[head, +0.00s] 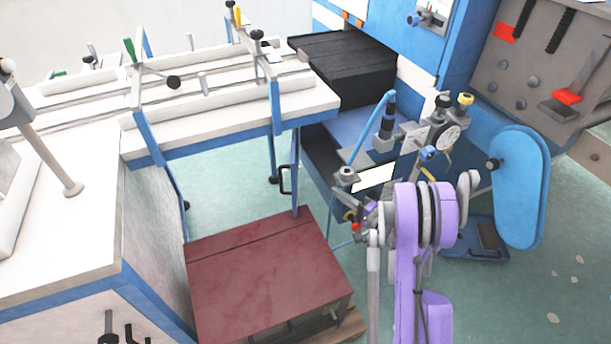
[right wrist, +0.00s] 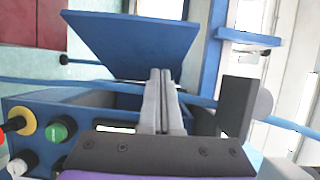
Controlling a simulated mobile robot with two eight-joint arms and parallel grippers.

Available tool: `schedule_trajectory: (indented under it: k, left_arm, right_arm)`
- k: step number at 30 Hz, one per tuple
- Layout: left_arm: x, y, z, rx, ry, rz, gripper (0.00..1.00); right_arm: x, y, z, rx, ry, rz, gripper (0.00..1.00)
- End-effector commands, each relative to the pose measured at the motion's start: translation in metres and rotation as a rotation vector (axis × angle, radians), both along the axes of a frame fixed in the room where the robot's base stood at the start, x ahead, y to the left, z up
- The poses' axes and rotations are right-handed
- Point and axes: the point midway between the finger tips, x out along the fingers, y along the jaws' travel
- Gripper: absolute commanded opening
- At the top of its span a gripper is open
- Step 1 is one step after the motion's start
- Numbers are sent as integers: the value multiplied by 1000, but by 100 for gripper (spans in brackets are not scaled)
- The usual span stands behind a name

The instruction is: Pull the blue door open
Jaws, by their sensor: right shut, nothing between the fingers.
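A blue panel with a dark handle on its left (right wrist: 135,45), seemingly the blue door, stands in the upper middle of the right wrist view. In the head view, what looks like the same door (head: 296,175) shows almost edge-on at the blue machine's front, with its black handle to the left. My right gripper (right wrist: 158,78) is shut and empty, its fingers together in front of the panel's lower edge; contact cannot be told. In the head view, my right gripper (head: 375,228) is partly hidden by my purple arm. My left gripper is not in view.
A maroon-topped box (head: 265,270) stands on the floor before the machine. A white table (head: 65,225) is at left. A dial gauge (head: 445,137) and a rounded blue cover (head: 520,187) lie right. A button box (right wrist: 50,130) is close left of my fingers.

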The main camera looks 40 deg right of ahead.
Motion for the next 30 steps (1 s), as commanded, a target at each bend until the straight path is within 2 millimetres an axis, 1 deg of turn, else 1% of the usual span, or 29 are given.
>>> schedule_trajectory:
  k: [2, 4, 8, 15, 19, 21, 24, 30]
  left_arm:
    - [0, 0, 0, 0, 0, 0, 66]
    - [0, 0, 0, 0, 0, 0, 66]
    - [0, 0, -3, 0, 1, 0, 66]
    - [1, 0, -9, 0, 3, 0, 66]
    - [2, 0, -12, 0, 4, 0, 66]
    - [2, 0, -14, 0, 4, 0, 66]
    - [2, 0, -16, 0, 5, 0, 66]
    - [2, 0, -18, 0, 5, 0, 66]
  right_arm:
    - [-2, -5, 4, 17, -18, -16, 0]
    - [2, -5, 4, 23, -22, -18, 0]
    - [20, -2, 4, 22, -22, -14, 0]
    - [73, 2, 3, 21, -20, -12, 0]
    - [99, 4, 3, 20, -21, -13, 0]
    - [106, 14, 3, 21, -20, -12, 0]
    - [114, 24, 3, 19, -21, -13, 0]
    - [122, 32, 4, 19, -21, -14, 0]
